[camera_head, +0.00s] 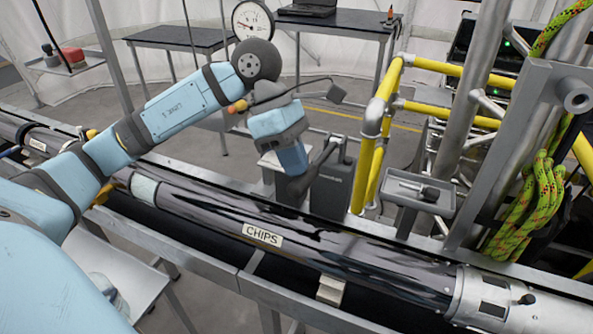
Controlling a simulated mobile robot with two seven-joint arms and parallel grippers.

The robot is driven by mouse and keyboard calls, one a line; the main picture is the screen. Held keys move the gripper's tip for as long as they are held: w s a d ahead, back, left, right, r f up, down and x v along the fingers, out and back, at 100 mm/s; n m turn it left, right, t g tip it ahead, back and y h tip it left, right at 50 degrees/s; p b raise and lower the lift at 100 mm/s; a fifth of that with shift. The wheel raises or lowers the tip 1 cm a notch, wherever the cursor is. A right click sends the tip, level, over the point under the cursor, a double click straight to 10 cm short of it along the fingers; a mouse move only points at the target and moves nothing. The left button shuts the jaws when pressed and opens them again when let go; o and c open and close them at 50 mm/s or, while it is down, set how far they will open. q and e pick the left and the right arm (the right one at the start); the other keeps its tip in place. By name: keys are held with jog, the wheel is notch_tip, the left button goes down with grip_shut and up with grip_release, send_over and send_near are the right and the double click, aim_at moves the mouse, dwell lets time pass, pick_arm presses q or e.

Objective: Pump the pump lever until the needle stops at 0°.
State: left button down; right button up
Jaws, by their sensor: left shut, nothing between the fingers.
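The round white gauge (252,21) stands at the top, behind my left arm. Its needle and numbers are too small to read. The grey pump body (332,190) stands behind the long pipe. A dark bar that looks like the pump lever (322,160) slopes from the top of the pump body down to the left. My left gripper (296,184) points down at the lever's lower left end. It is shut with nothing held. I cannot tell whether it touches the lever. My right gripper is not in view.
A long dark pipe labelled CHIPS (262,235) crosses in front of the pump. Yellow railing (368,160) and a small grey tray (413,198) with a dark tool stand to the right. Green rope (530,205) hangs at far right. Tables (180,38) stand behind.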

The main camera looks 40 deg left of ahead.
pick_arm(q)
notch_tip(320, 180, down, 6)
jog(key=s+t+b, duration=0.1)
jog(key=b, duration=0.6)
jog(key=shift+d+t+y, duration=0.15)
jog(key=shift+t+y, duration=0.15)
jog(key=shift+t, duration=0.1)
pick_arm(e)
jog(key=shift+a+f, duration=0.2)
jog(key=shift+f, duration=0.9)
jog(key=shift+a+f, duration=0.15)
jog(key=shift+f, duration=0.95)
pick_arm(q)
jog(key=shift+s, duration=0.1)
